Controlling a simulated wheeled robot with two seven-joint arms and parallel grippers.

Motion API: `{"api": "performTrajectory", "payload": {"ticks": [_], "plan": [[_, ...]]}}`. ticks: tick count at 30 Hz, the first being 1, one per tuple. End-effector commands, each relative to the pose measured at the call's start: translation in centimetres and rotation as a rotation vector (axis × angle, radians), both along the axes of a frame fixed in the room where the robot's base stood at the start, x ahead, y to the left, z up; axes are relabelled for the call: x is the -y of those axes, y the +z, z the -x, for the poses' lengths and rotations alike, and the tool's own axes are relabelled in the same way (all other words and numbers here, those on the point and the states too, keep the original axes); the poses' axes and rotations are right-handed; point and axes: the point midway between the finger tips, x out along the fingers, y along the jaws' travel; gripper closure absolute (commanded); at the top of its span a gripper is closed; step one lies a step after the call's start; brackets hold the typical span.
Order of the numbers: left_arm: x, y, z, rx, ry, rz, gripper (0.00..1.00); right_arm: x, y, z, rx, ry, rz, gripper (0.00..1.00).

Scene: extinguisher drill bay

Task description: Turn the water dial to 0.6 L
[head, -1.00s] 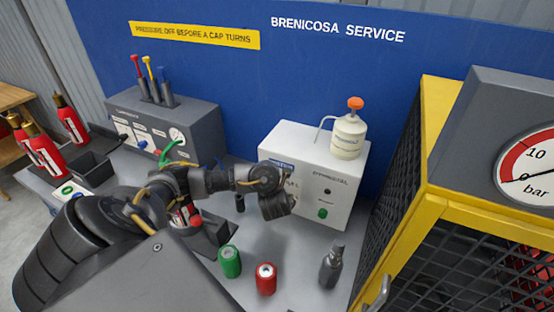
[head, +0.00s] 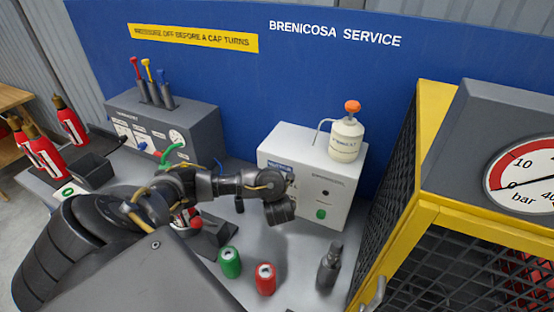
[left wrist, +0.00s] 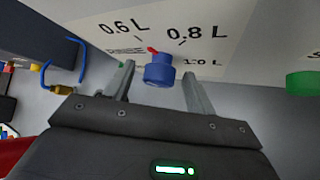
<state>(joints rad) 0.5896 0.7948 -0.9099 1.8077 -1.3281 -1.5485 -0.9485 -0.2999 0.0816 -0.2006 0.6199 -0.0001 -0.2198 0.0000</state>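The water dial is a blue knob (left wrist: 159,71) with a red pointer on a white panel in the left wrist view. The pointer tilts up and left, between the 0.6 L and 0.8 L labels and towards the 0.6 L side. My left gripper (left wrist: 158,78) is open, one finger on each side of the knob, with gaps showing. In the head view my left gripper (head: 281,210) is at the front of the white dispenser box (head: 340,185); it hides the dial there, and its fingers cannot be made out. My right gripper is in neither view.
A green button (head: 320,214) is right of my gripper on the box. A cream pump bottle (head: 347,139) stands on top. Green (head: 230,262) and red (head: 265,279) cylinders and a dark bottle (head: 328,267) stand in front. A yellow mesh cage (head: 437,212) bounds the right.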

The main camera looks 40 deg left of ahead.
Motion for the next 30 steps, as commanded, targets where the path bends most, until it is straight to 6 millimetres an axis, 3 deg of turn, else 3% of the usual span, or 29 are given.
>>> {"api": "performTrajectory", "payload": {"ticks": [9, 16, 18, 26, 30], "plan": [[0.2, 0.3, 0.1, 0.000, -0.001, 0.001, 0.45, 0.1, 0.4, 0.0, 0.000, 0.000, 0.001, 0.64], [1.7, 2.5, 1.8, -0.003, 0.000, 0.005, 0.45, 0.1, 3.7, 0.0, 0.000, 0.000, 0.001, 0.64], [2.5, 1.8, 1.8, 0.002, -0.009, 0.011, 0.45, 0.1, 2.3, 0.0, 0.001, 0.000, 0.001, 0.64], [3.1, 3.1, 3.2, 0.000, 0.001, 0.006, 0.45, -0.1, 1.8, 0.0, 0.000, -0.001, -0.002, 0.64], [4.5, 4.9, 4.6, 0.000, 0.000, 0.007, 0.45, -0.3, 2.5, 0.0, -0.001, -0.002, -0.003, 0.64]]}}
